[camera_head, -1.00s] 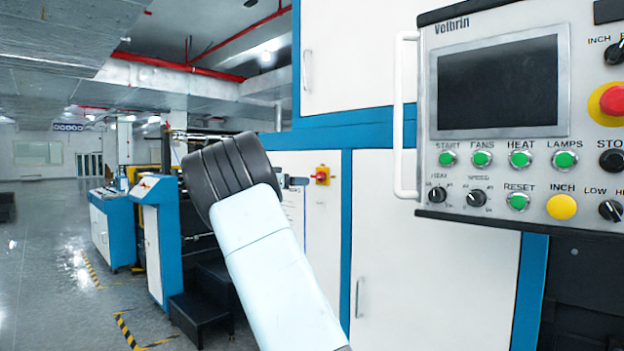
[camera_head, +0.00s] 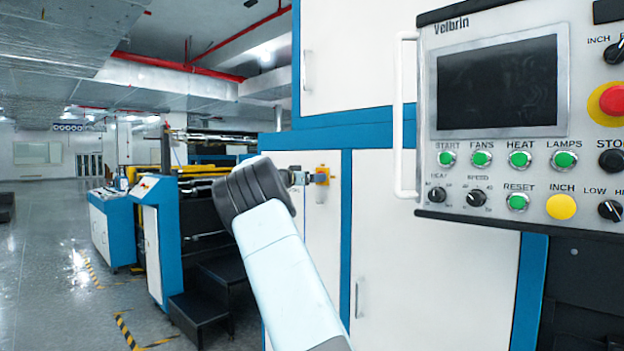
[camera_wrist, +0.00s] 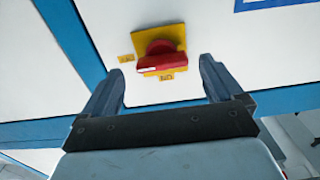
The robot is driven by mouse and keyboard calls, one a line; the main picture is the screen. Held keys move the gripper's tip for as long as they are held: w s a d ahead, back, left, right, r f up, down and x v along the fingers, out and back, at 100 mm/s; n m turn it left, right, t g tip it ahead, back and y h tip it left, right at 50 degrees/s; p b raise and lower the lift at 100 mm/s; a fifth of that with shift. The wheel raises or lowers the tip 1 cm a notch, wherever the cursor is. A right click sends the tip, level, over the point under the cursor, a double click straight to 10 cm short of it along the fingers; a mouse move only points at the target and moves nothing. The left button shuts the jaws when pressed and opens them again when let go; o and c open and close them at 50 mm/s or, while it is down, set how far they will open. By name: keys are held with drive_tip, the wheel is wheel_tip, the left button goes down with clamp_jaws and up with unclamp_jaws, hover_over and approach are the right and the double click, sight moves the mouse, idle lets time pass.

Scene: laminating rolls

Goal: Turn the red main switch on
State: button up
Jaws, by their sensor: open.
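The red main switch (camera_wrist: 160,60) is a red rotary handle on a yellow plate (camera_wrist: 172,36), mounted on a white cabinet panel. In the wrist view its bar lies crosswise, with a pale mark at its left end, on the side of a small yellow label (camera_wrist: 126,58). Another label (camera_wrist: 166,77) sits at the bar's lower edge; I cannot read either surely. My gripper (camera_wrist: 163,70) is open, one finger on each side of the handle, with visible gaps. In the head view my gripper (camera_head: 306,177) is at the yellow plate (camera_head: 321,168) and mostly hides the red handle.
A control panel (camera_head: 500,110) with a screen, buttons and a white grab handle (camera_head: 400,115) juts out at the right. White cabinet doors with blue frames (camera_head: 345,230) stand behind my arm. A dark step (camera_head: 200,305) is on the floor at left.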

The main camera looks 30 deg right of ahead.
drive_tip(key=shift+x, duration=1.1)
